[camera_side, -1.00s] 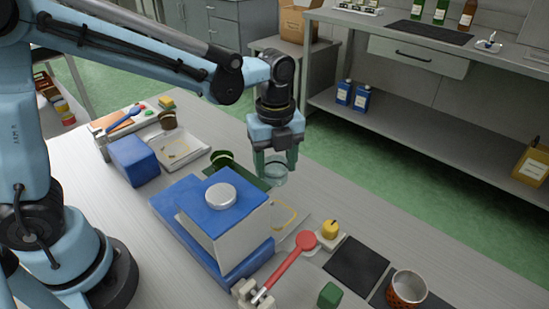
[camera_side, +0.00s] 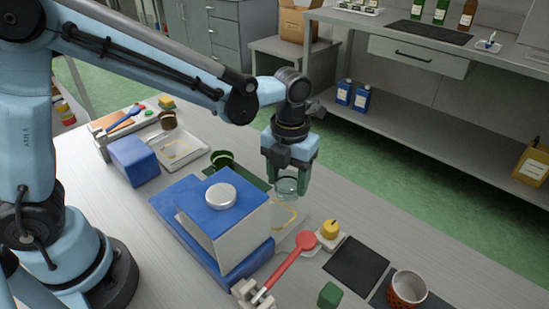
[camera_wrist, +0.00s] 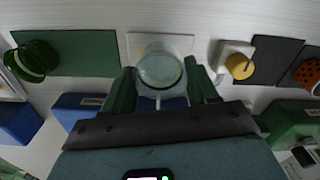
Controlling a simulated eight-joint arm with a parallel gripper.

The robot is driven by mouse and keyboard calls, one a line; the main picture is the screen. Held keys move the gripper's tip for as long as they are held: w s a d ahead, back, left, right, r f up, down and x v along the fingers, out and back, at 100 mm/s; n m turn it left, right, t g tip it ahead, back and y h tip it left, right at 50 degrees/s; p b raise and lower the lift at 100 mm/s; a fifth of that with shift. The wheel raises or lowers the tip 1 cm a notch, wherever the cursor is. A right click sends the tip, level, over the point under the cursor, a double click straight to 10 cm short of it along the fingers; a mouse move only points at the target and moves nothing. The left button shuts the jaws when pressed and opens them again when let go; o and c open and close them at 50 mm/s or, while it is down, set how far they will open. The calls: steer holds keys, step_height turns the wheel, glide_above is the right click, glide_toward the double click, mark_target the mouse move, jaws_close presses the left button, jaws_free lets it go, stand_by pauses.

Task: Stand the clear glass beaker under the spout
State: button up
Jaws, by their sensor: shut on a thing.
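The clear glass beaker (camera_side: 288,190) is between the fingers of my gripper (camera_side: 286,180), which is shut on it. In the wrist view the beaker (camera_wrist: 160,72) shows its round rim between the green fingers (camera_wrist: 163,92). The blue and white machine (camera_side: 225,222) stands in the middle of the table, with a round silver lid on top. A pale square plate (camera_wrist: 160,41) lies under the beaker in the wrist view. Whether the beaker touches it I cannot tell.
A yellow knob (camera_side: 330,228) on a white base is close on the right. A green cup (camera_side: 222,160) stands behind.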

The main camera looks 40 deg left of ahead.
mark_target(280, 185)
steer(key=shift+s+f, duration=0.1)
steer(key=shift+f, duration=1.8)
steer(key=shift+s, duration=1.4)
steer(key=shift+s+f, duration=0.1)
steer(key=o, duration=1.1)
steer(key=shift+o, duration=0.2)
steer(key=shift+w+r, duration=0.15)
steer(key=shift+r, duration=1.1)
steer(key=shift+w+r, duration=0.2)
steer(key=shift+r, duration=1.05)
steer(key=shift+w+r, duration=0.15)
steer(key=shift+r, duration=1.1)
